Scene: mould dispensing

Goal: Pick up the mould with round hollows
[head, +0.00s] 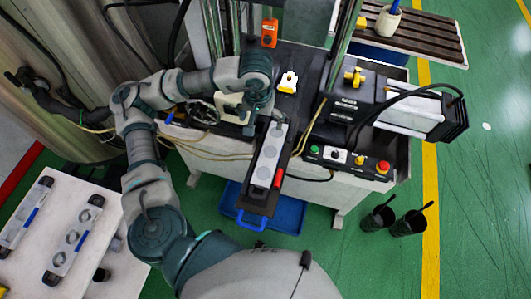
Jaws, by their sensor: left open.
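A long pale mould (268,158) with round hollows lies in a dark holder (257,204) at the front of the machine. Another long mould with round hollows (66,250) lies on the white table (112,205) at the lower left, with a blue strip along it. A third long mould (22,222) lies farther left on that table; its hollows are hard to make out. My left gripper (250,126) is open above the machine top, by the upper end of the mould in the holder. Its fingers are partly hidden by the wrist. My right gripper is out of view.
A panel with green, yellow and red buttons (350,159) sits right of the holder. Cables run beside it. A blue bin (286,218) is under the holder. Two dark cups (408,222) stand on the green floor at the right.

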